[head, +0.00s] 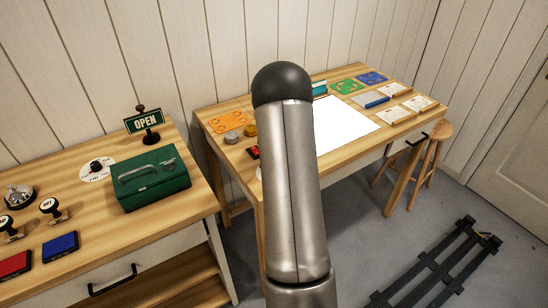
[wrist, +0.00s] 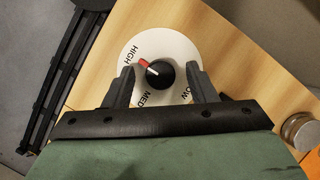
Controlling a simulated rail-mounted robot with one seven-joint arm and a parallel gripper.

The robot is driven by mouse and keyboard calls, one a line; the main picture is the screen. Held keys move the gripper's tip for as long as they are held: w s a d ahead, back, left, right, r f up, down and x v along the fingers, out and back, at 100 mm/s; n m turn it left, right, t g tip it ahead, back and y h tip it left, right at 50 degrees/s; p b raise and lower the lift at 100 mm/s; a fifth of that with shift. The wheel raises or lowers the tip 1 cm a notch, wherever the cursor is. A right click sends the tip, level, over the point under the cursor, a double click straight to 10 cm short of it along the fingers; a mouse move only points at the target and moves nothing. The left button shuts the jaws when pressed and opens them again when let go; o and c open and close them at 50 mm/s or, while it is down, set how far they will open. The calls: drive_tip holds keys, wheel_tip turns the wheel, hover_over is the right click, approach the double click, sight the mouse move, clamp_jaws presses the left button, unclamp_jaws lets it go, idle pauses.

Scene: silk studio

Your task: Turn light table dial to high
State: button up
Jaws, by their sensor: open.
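In the wrist view, the dial's black knob (wrist: 160,76) sits on a round white plate (wrist: 176,46) lettered HIGH, MED and LOW. A white line on the knob and a red mark at its edge point up-left, towards the HIGH lettering. My gripper (wrist: 160,67) is open, with one finger on each side of the knob. Gaps show between fingers and knob; I cannot tell the height between them. In the head view, the bright white light table panel (head: 345,122) lies on the right-hand table. My arm hides my gripper and most of the dial area there.
A round metal piece (wrist: 298,131) stands right of my gripper in the wrist view. The left table (head: 75,203) holds a green box (head: 150,180), an OPEN sign (head: 143,122) and another black-knobbed dial (head: 97,167). A stool (head: 432,150) and dark floor rails (head: 440,262) are at right.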

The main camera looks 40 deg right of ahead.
drive_tip(key=v, duration=1.7)
drive_tip(key=shift+r, duration=0.15)
drive_tip(key=s+a+r+n+h, duration=0.1)
drive_tip(key=s+a+n, duration=0.2)
drive_tip(key=a, duration=0.9)
drive_tip(key=s+a+r+n+h, duration=0.1)
drive_tip(key=s+a+r+n, duration=0.2)
drive_tip(key=a, duration=0.9)
drive_tip(key=s+a+f+n, duration=0.2)
drive_tip(key=s+a+f, duration=0.1)
drive_tip(key=s, duration=0.3)
drive_tip(key=s+a+f+n+t+h, duration=0.1)
drive_tip(key=s+a+f+n, duration=0.1)
drive_tip(key=s+a, duration=0.3)
drive_tip(key=s+a+f+n+t+h, duration=0.1)
drive_tip(key=s+a+f+n, duration=0.1)
drive_tip(key=s+a+f, duration=0.2)
drive_tip(key=s, duration=0.2)
drive_tip(key=shift+s, duration=0.3)
